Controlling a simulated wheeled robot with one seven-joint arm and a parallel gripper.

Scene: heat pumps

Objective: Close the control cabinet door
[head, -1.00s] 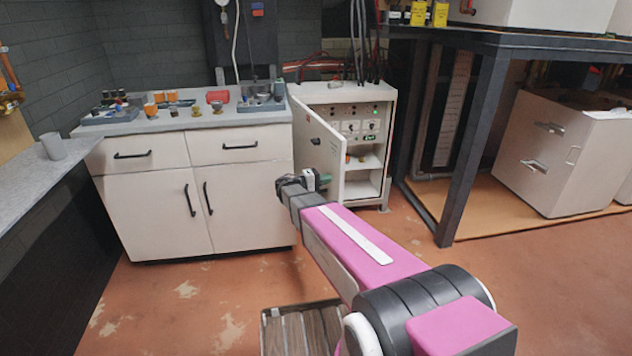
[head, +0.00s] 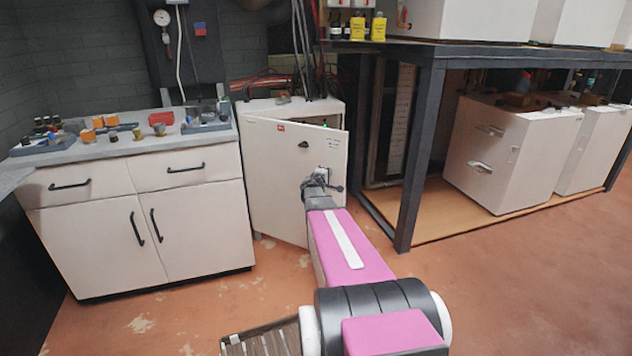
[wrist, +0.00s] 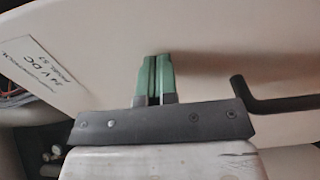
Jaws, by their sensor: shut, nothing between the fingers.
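The control cabinet (head: 262,104) stands between the drawer unit and the dark rack. Its white door (head: 272,165) is ajar, hinged at the left, with its right edge standing out from the body. The door now hides nearly all of the inside. My gripper (head: 322,179) is in front of the door near its free right edge. In the wrist view the green fingertips (wrist: 154,78) are together and empty, against or very close to the door face (wrist: 205,60). A black bent handle (wrist: 280,103) is right of the fingers, and a printed label (wrist: 40,68) is at the left.
A white drawer unit (head: 150,225) with a cluttered worktop stands directly left of the cabinet. A dark rack post (head: 418,160) stands to the right, with white units (head: 510,150) under its shelf.

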